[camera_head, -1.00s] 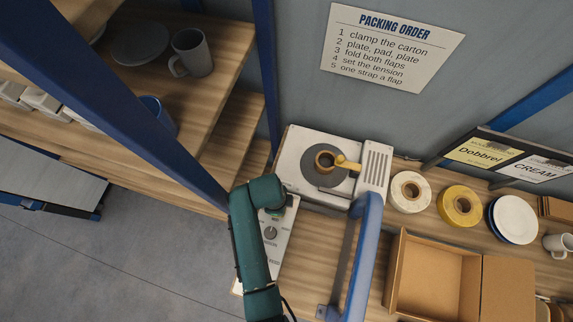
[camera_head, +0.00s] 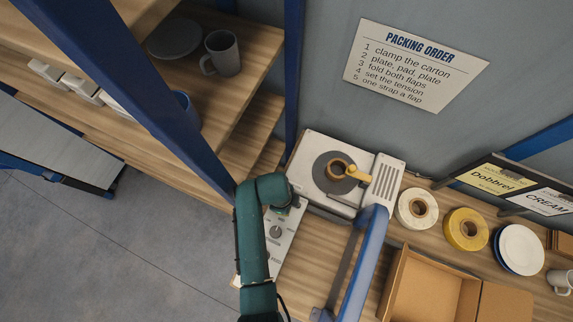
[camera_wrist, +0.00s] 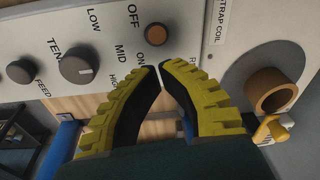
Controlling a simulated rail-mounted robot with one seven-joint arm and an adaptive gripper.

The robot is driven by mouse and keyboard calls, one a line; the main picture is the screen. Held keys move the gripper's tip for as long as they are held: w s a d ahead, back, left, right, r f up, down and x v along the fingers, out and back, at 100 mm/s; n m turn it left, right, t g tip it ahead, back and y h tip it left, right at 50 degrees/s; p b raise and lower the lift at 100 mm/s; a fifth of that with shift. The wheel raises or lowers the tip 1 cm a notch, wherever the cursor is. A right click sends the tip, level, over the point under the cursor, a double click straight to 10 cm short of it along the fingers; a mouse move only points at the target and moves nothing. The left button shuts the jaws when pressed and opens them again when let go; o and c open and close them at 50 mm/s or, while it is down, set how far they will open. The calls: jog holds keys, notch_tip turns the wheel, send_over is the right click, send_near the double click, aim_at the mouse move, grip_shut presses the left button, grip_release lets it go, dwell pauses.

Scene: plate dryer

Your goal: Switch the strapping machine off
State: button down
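The strapping machine (camera_head: 312,152) is a white box with a grey disc and a brown strap coil on top. Its sloped control panel (camera_head: 283,238) faces the front. In the wrist view the panel (camera_wrist: 105,25) carries OFF and ON labels, a round orange-brown button or lamp (camera_wrist: 156,36), a tension knob (camera_wrist: 79,64) marked LOW, MID, HIGH, and a feed knob (camera_wrist: 21,71). My gripper (camera_wrist: 159,69) has yellow-and-black fingers with tips together, beside the ON label and below the orange-brown part. It holds nothing visible. The fingers may hide some of the panel.
A blue bar (camera_head: 360,262) rises beside the panel on the right. An open carton (camera_head: 428,285), a white roll (camera_head: 404,207) and a yellow roll (camera_head: 452,228) lie on the bench further right. A blue-framed shelf (camera_head: 292,75) stands on the left.

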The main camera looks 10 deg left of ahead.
notch_tip(320, 180, up, 7)
jog(key=shift+s+a+r, duration=0.15)
jog(key=shift+a+r, duration=0.05)
jog(key=shift+a, duration=0.25)
jog(key=shift+d, duration=0.1)
dwell(0.5)
